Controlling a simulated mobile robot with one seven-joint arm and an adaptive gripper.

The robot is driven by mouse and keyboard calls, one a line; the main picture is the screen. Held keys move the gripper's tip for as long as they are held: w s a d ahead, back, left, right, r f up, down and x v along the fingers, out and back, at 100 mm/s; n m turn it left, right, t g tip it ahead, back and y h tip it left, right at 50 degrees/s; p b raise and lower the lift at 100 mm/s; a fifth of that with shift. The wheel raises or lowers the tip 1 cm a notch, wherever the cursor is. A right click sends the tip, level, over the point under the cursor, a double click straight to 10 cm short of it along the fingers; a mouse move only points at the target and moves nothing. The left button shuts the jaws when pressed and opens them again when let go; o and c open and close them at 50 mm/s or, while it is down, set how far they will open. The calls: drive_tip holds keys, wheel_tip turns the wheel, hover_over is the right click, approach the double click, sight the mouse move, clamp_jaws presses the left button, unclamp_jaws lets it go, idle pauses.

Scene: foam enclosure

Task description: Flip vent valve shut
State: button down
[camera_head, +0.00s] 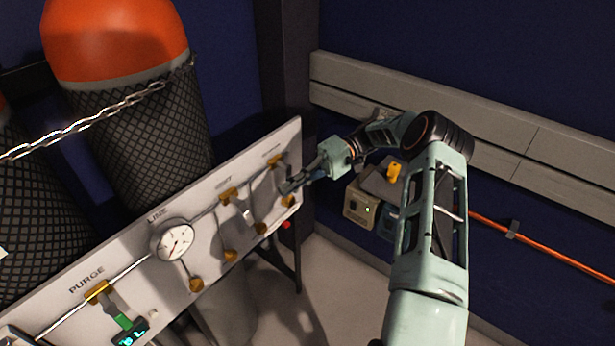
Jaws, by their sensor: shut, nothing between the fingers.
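A white panel (130,262) carries a pipe run with several brass valves. The brass valve (229,195) right of the gauge sits under a small label that seems to read VENT. A pale handle (248,215) hangs down and to the right from it. Another brass valve (275,162) is at the panel's right end; its label is too small to read. My gripper (286,188) is shut and empty, just below and right of that right-end valve, in front of the panel. Its fingers partly hide the area under the valve; I cannot tell whether they touch anything.
A round gauge (173,240) marked LINE and a green-handled PURGE valve (97,291) are further left. Large netted cylinders with orange tops (115,40) stand behind, with a chain (85,122) across. A beige box (360,207) and an orange pipe (545,252) lie right.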

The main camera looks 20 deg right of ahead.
drive_tip(key=shift+v, duration=2.55)
drive_tip(key=shift+f, duration=0.15)
